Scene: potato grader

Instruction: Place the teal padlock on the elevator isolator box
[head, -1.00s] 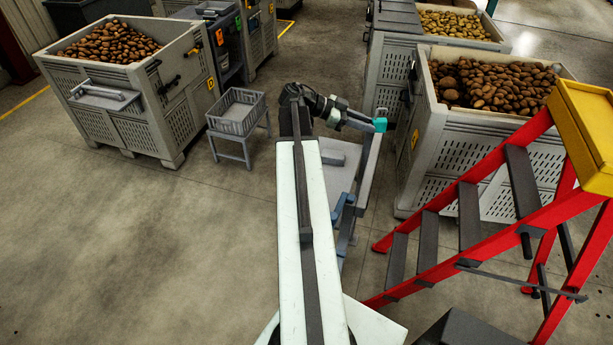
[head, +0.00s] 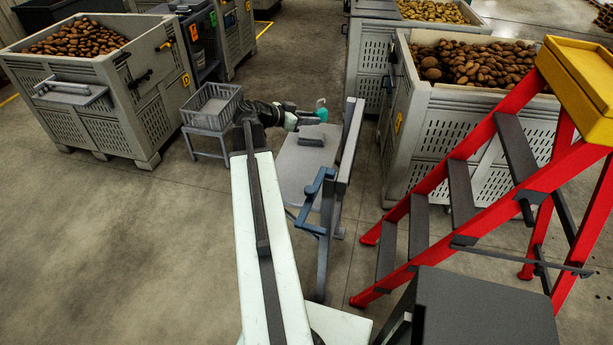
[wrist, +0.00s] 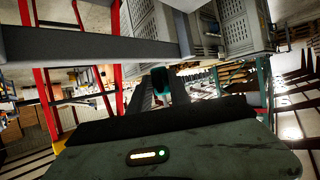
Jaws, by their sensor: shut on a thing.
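I cannot pick out the elevator isolator box for certain in either view.
The grey stand (head: 299,179) has a blue bracket and an upright panel on its right. A potato crate (head: 455,117) and a red ladder (head: 464,190) stand to the right. A grey basket (head: 211,121) and another potato crate (head: 121,70) are on the left. Floor is clear at lower left.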

